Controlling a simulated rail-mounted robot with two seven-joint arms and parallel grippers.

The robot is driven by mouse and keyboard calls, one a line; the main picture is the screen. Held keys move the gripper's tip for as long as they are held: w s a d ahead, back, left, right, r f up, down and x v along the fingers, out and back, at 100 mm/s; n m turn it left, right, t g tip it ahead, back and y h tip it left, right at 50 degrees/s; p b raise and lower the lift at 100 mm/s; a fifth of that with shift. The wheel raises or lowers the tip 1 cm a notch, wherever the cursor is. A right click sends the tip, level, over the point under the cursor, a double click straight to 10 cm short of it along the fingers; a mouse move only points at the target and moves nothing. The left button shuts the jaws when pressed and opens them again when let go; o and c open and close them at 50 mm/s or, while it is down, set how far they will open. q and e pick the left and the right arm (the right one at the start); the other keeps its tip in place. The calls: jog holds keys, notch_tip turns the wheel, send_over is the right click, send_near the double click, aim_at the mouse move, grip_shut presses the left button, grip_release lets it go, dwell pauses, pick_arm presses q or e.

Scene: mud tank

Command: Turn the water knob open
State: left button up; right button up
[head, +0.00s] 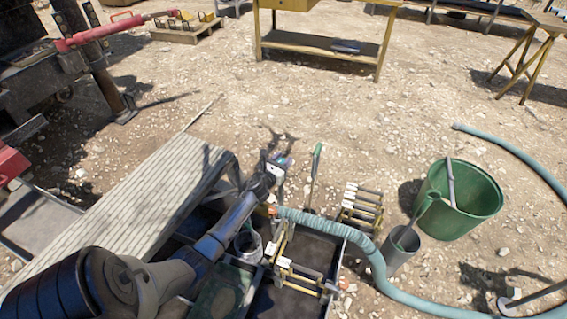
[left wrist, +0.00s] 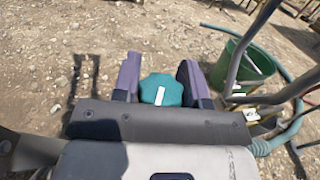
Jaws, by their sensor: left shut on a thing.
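The water knob (left wrist: 161,90) is teal and lobed, with a white bar mark on its top. It sits between the two purple-grey fingers of my left gripper (left wrist: 160,82) in the left wrist view. The gripper is shut on it. In the head view my left gripper (head: 279,166) is at the end of my arm, above the tank's upper left side, beside the end of the teal hose (head: 330,229). The knob is not clearly seen there, as the gripper covers that spot. My right gripper is not in view.
A slatted walkway (head: 150,195) lies left of my arm. The mud tank (head: 292,298) holds a grey pot and yellow-framed racks. A grey cylinder (head: 401,249) and a green bucket (head: 477,205) stand to the right. Open gravel lies beyond, up to a yellow table (head: 325,44).

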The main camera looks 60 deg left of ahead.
pick_arm(q)
jog(key=n+g+y+b, duration=0.1)
jog(key=y, duration=0.1)
jog(key=n+g+y+b, duration=0.1)
jog(key=n+y, duration=0.1)
jog(key=shift+s+a+f+g+b, duration=0.1)
jog(key=shift+f+g+b, duration=0.1)
jog(key=shift+g+b, duration=0.15)
jog(key=shift+s+a+r+n+g+y+b, duration=0.1)
jog(key=shift+a+r+n+g+y+b, duration=0.05)
jog(key=shift+n+g+y+b, duration=0.8)
jog(key=shift+y, duration=0.25)
jog(key=o, duration=0.9)
